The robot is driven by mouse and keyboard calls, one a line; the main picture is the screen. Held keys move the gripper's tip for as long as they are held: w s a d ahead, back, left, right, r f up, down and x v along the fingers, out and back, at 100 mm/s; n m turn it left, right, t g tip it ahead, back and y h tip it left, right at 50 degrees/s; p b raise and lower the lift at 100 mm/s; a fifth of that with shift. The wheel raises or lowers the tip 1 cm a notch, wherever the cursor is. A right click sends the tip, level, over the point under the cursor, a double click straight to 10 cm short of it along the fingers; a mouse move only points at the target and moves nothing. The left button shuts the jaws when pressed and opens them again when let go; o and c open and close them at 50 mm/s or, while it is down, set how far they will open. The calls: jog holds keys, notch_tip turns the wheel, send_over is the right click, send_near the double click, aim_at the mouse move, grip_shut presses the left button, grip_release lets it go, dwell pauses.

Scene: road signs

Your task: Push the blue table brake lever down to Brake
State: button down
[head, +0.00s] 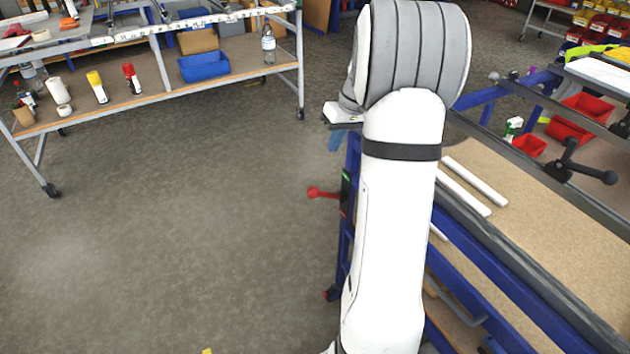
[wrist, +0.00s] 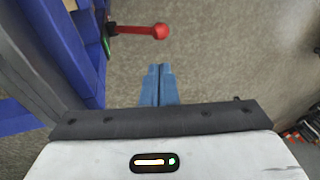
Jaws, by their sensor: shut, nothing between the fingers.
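The brake lever, a red rod with a round red knob (head: 322,193), sticks out to the left from the side of the blue table frame (head: 354,160). It leaves a dark plate (head: 346,190) with a green mark at its top and red lower down. In the wrist view the lever (wrist: 140,31) points right from the blue frame (wrist: 68,50). My gripper's blue fingers (wrist: 160,72) are closed together and empty, apart from the knob and below it in the picture. In the head view my gripper (head: 335,140) shows above the lever, partly hidden by my arm.
The table's wooden top (head: 540,210) carries white bars (head: 475,180) and a black clamp handle (head: 580,170). A grey trolley (head: 150,105) with bottles and a blue bin (head: 204,66) stands at the back left. The floor left of the lever is clear.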

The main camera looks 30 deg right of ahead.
aim_at(316, 188)
jog(key=x, duration=1.4)
jog(key=shift+b, duration=0.3)
